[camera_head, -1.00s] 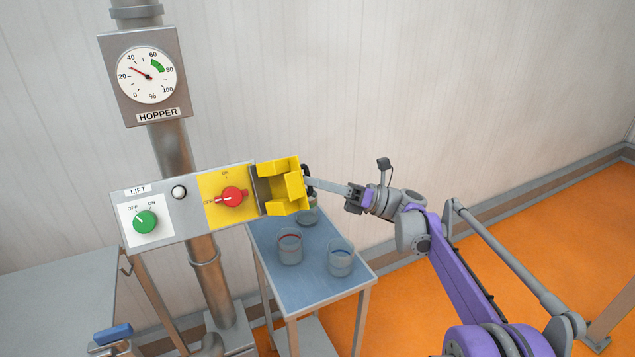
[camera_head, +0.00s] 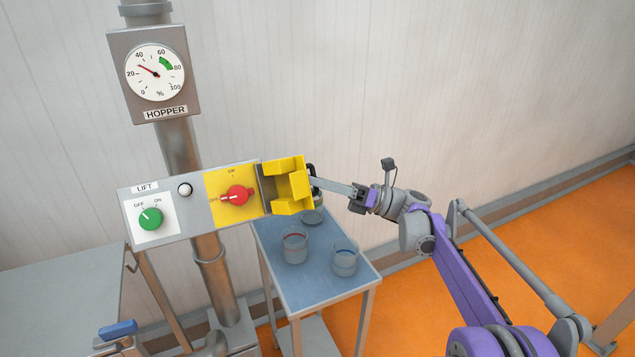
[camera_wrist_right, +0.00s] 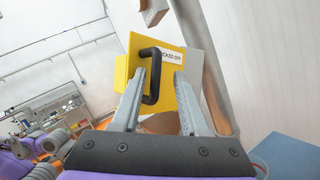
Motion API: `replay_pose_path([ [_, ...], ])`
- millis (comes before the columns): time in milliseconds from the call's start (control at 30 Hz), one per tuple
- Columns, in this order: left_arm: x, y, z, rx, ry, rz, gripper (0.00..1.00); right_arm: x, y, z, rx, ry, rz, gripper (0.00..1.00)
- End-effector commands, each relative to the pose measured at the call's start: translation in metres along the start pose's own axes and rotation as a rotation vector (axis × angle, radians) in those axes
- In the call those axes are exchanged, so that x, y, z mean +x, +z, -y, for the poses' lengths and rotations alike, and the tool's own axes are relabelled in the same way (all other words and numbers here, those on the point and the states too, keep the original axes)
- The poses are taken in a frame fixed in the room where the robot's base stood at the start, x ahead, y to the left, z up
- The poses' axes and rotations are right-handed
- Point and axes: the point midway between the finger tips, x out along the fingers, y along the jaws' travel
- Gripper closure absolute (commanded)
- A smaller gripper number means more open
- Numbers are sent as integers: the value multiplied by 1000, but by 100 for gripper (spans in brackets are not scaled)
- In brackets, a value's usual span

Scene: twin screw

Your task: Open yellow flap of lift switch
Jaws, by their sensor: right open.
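The lift switch panel (camera_head: 170,228) is a grey box with a green knob (camera_head: 151,219), a white button and a red rotary switch (camera_head: 237,196) on a yellow plate. The yellow flap (camera_head: 290,186) is swung out to the right of that plate, leaving the red switch uncovered. In the right wrist view, the flap (camera_wrist_right: 181,100) shows its labelled outer face and a black handle (camera_wrist_right: 155,90). My right gripper (camera_wrist_right: 157,82) is open, its fingers on either side of the handle; I cannot tell if they touch it. My left gripper is not in view.
A hopper gauge (camera_head: 155,72) hangs on the pole above. A grey table (camera_head: 62,293) stands at left. The wall behind is bare.

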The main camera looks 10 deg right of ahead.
Motion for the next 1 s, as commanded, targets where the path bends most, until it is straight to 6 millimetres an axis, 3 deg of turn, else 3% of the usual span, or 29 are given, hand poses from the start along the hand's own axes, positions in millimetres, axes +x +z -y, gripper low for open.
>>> replay_pose_path([
  [167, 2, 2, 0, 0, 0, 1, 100, -16, 0, 1, -1, -2, 2, 55],
  [600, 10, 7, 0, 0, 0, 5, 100, -96, -1, 1, 0, -1, 0, 55],
  [1000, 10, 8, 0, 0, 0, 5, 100, -107, 0, 0, 1, 2, -1, 55],
])
